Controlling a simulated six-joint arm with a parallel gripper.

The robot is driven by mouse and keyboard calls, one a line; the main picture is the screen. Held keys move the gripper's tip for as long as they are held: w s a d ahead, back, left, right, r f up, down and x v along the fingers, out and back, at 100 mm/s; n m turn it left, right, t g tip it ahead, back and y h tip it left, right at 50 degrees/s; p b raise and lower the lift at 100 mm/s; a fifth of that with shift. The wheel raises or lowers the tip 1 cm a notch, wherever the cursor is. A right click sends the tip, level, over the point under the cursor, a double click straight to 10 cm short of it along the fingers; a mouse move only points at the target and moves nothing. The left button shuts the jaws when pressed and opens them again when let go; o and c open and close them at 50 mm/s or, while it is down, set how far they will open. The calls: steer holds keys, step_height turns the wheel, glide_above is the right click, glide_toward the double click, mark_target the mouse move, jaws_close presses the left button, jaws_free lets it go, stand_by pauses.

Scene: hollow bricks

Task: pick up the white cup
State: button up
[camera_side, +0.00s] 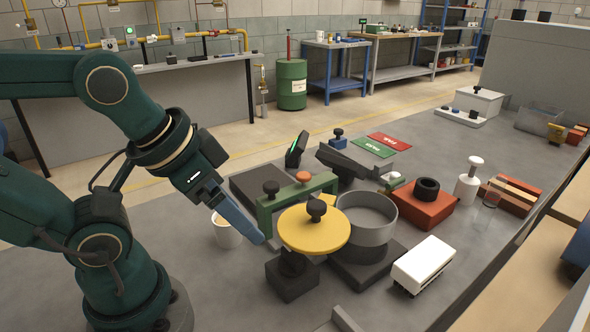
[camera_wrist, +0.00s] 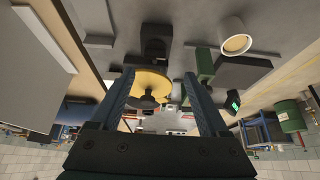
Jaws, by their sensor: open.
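The white cup (camera_side: 224,238) stands upright on the grey bench in the side view, partly hidden behind my gripper's blue finger. In the wrist view the cup (camera_wrist: 231,24) is at the upper right, its round mouth showing a tan inside. My gripper (camera_side: 258,238) points down and to the right, its tip just right of the cup and near the yellow disc. In the wrist view my gripper (camera_wrist: 159,75) has its two blue fingers wide apart. The cup is outside the gap between them. I see nothing held.
A yellow disc (camera_side: 300,234) with a black knob, a green bridge-shaped frame (camera_side: 265,212) and a grey ring (camera_side: 375,229) stand close right of my gripper. A dark block (camera_side: 292,280) sits below the disc. A white box (camera_side: 424,262) lies farther right. The bench's front left is clear.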

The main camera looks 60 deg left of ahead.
step_height(320, 180, up, 5)
steer(key=m+y, duration=1.2)
steer(key=m, duration=1.1)
glide_above(228, 234)
steer(key=d, duration=0.2)
steer(key=f, duration=1.2)
steer(key=s+f, duration=0.1)
steer(key=f, duration=0.5)
steer(key=shift+f, duration=0.5)
steer(key=shift+x, duration=2.6)
